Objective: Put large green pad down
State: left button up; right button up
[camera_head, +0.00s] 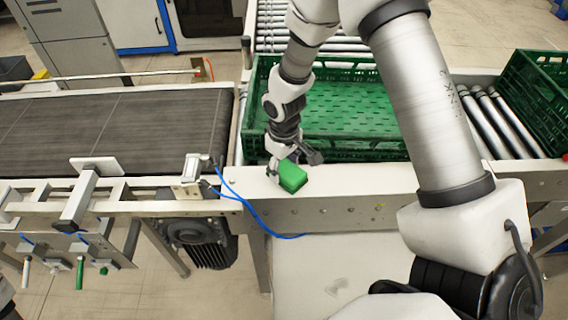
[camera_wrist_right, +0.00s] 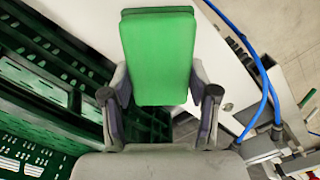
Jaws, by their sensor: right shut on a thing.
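The large green pad (camera_head: 291,176) is a bright green block in my right gripper (camera_head: 294,160). In the head view it is at the white front rail of the conveyor, just in front of the green crate; I cannot tell whether it touches the rail. In the right wrist view the green pad (camera_wrist_right: 158,58) sits between the two fingers of the right gripper (camera_wrist_right: 160,100), which are shut on its sides. My left gripper is not in view.
A green crate (camera_head: 345,143) stands on the rollers behind the gripper, and another green crate (camera_head: 535,95) is at the right. A dark belt (camera_head: 110,125) runs at the left. A blue cable (camera_head: 240,200) hangs beside the rail (camera_head: 370,182), whose top looks clear to the right.

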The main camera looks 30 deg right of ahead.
aim_at(284, 168)
jog(key=shift+s+f, duration=0.1)
jog(key=shift+f, duration=0.05)
jog(key=o, duration=1)
jog(key=shift+s, duration=0.1)
jog(key=shift+r, duration=0.35)
notch_tip(284, 168, up, 12)
jog(key=shift+f+b, duration=0.1)
jog(key=shift+b, duration=1.05)
